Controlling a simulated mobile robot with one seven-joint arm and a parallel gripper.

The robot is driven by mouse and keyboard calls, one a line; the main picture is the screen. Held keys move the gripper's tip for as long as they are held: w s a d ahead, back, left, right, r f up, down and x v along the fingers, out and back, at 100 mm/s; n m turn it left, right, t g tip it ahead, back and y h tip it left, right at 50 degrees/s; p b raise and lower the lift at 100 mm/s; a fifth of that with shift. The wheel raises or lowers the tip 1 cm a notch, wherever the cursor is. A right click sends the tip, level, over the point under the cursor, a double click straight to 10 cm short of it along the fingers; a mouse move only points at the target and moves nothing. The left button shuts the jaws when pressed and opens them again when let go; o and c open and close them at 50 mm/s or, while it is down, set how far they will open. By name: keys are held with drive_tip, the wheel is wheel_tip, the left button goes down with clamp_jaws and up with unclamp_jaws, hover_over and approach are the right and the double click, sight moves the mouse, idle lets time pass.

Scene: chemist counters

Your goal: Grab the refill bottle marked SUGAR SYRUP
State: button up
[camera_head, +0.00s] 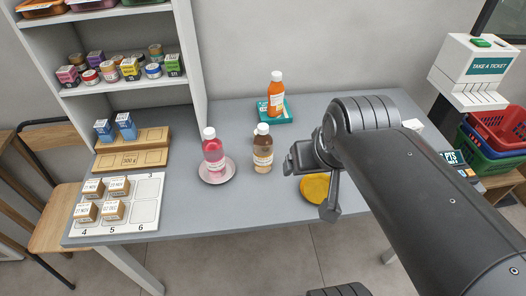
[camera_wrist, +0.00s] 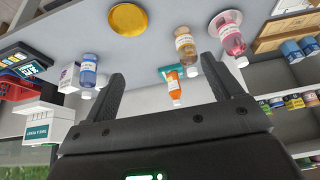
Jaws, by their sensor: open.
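Several capped bottles stand on the grey counter, and I cannot read SUGAR SYRUP on any label. A pink bottle (camera_head: 213,156) stands on a pink saucer (camera_head: 217,178). A tan-brown bottle (camera_head: 263,151) stands to its right, and an orange bottle (camera_head: 275,95) stands behind on a teal base (camera_head: 289,115). A blue bottle (camera_wrist: 88,73) shows in the wrist view; my arm hides it in the head view. My gripper (camera_head: 309,188) is open and empty, right of the tan-brown bottle. In the wrist view, the orange bottle (camera_wrist: 174,88) appears between the fingers (camera_wrist: 167,84).
A yellow disc (camera_head: 315,187) lies by my gripper. Wooden trays (camera_head: 131,160) with blue boxes and a numbered white tray (camera_head: 145,212) are at left. Shelves (camera_head: 125,85) stand behind them. A ticket dispenser (camera_head: 474,73) and stacked baskets (camera_head: 498,128) are at right.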

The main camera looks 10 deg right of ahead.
drive_tip(key=w+a+r+g, duration=0.1)
drive_tip(key=w+g, duration=0.1)
drive_tip(key=w, duration=0.6)
drive_tip(key=m+g, duration=0.2)
drive_tip(key=g, duration=0.1)
hover_over(261, 127)
drive_tip(key=f, duration=0.7)
drive_tip(key=shift+s+f, duration=0.2)
drive_tip(key=shift+s, duration=0.15)
drive_tip(key=shift+w+f, duration=0.25)
drive_tip(key=shift+a+f, duration=0.1)
drive_tip(key=shift+f, duration=0.25)
wheel_tip(261, 127, down, 5)
drive_tip(key=shift+f, duration=0.1)
drive_tip(key=f, duration=0.5)
drive_tip(key=shift+w+d, duration=0.25)
drive_tip(key=shift+d, duration=0.15)
